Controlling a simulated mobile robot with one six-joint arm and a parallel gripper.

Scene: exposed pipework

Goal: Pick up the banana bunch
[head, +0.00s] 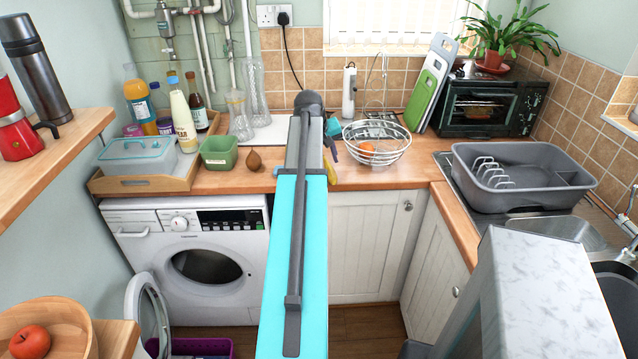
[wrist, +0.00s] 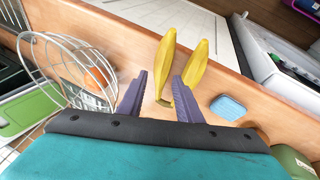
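In the wrist view, the yellow banana bunch (wrist: 196,64) lies on the wooden counter, its joined stem end towards my gripper (wrist: 160,76). My gripper's purple fingers are open and apart. One banana and the stem show in the gap between them; the other banana reaches past the right finger. I cannot tell whether the fingers touch the bunch or how high they are above the counter. In the head view, my arm hides most of the bunch; a small yellow part (head: 331,172) shows beside it.
A wire bowl (head: 376,143) with an orange fruit (head: 366,148) stands close beside the bunch. A blue sponge (wrist: 228,107) lies on its other side. A green tub (head: 219,152) and a brown pear-like fruit (head: 254,160) are further left in the head view. The counter's front edge is near.

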